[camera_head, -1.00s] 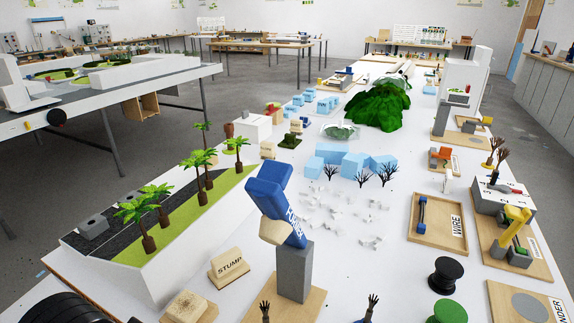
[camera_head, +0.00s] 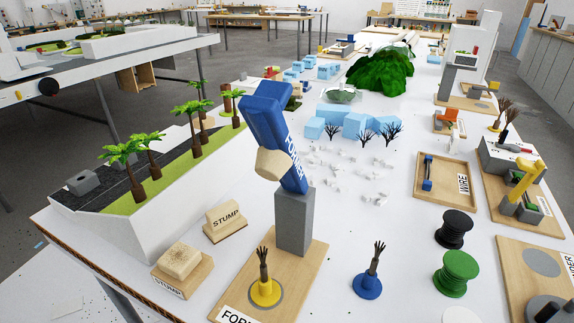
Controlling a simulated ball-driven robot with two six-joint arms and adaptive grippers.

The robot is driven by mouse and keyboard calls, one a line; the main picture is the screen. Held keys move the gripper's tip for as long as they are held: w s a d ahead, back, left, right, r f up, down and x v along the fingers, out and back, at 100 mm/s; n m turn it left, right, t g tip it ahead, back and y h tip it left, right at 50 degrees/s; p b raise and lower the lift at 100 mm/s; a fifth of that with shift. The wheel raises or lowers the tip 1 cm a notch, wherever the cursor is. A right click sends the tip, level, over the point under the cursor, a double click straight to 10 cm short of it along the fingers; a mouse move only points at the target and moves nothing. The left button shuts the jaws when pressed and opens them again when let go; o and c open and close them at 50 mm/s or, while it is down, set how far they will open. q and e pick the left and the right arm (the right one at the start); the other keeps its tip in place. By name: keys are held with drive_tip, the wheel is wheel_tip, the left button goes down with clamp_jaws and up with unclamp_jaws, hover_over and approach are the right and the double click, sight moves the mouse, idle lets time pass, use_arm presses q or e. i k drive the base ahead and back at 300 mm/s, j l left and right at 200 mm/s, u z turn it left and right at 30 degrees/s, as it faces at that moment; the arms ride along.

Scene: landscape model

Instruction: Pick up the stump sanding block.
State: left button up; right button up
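A pale wooden block with a narrower raised top and the word STUMP on its side (camera_head: 226,222) stands on the white table, left of the tall blue device. Nearer the front edge, a speckled tan block (camera_head: 180,260) sits on a wooden base (camera_head: 190,280) also marked STUMP. I cannot tell for sure which of these is the sanding block. Nothing covers either one. Neither of my grippers shows in the head view.
The blue device (camera_head: 270,125) on a grey post stands right of the blocks. Wire trees with yellow (camera_head: 265,291) and blue (camera_head: 367,286) bases and green (camera_head: 456,272) and black (camera_head: 454,228) spools stand to the right. A raised palm-tree road model (camera_head: 160,230) borders the left.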

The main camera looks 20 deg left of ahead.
sight(225, 220)
drive_tip(key=j+u, duration=0.2)
drive_tip(key=j, duration=1.4)
